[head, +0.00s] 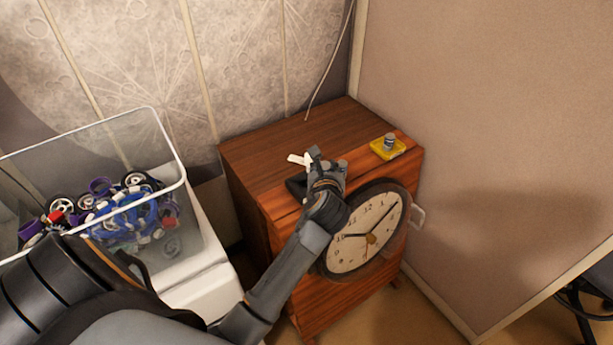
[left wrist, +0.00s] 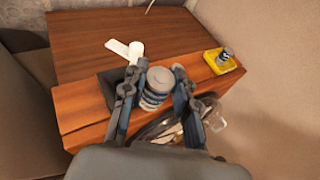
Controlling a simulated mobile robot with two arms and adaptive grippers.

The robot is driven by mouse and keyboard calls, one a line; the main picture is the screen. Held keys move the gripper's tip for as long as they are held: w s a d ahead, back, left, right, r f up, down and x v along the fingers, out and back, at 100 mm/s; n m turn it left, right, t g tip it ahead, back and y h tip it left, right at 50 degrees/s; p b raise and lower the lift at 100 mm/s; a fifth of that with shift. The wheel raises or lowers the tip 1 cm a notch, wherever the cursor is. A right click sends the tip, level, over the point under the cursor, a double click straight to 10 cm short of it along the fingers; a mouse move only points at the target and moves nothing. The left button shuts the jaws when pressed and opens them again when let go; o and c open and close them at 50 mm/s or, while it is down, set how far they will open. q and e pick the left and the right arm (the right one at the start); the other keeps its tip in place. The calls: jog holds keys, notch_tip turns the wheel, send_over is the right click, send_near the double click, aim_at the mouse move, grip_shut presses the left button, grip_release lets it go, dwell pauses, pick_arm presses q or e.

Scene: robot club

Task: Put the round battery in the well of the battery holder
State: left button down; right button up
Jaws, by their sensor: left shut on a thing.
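My left gripper (head: 325,180) is above the front of the wooden cabinet top. In the left wrist view its fingers (left wrist: 158,92) are shut on a grey, ribbed, round cylinder (left wrist: 157,84), which looks like the round battery and is upright or nearly so. In the head view the gripper hides this cylinder. A dark block (left wrist: 110,86), probably the battery holder, sits on the cabinet just left of the fingers and also shows in part in the head view (head: 294,187). The fingers partly cover it, and its well cannot be made out. My right gripper is not in view.
A yellow tray (head: 378,152) holding a small grey cylinder (head: 389,141) stands at the cabinet's right. A white piece (head: 297,159) lies behind the dark block. The back of the cabinet top (head: 320,125) is clear. A clear bin (head: 181,165) of parts stands left.

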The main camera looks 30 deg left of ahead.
pick_arm(q)
send_over(306, 177)
jog(key=s+d, duration=0.2)
jog(key=s, duration=0.1)
jog(key=f, duration=0.6)
jog(key=shift+w+d, duration=0.1)
jog(key=shift+w, duration=0.15)
jog(key=shift+w+f, duration=0.1)
jog(key=shift+f, duration=0.15)
jog(key=f, duration=0.3)
jog(key=shift+a+f, duration=0.3)
jog(key=shift+a, duration=0.1)
jog(key=shift+w, duration=0.1)
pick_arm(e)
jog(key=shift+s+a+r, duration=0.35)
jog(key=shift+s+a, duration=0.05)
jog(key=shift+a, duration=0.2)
pick_arm(q)
jog(key=shift+f, duration=0.15)
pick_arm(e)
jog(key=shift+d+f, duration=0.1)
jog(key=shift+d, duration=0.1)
pick_arm(q)
jog(key=c, duration=1)
grip_release()
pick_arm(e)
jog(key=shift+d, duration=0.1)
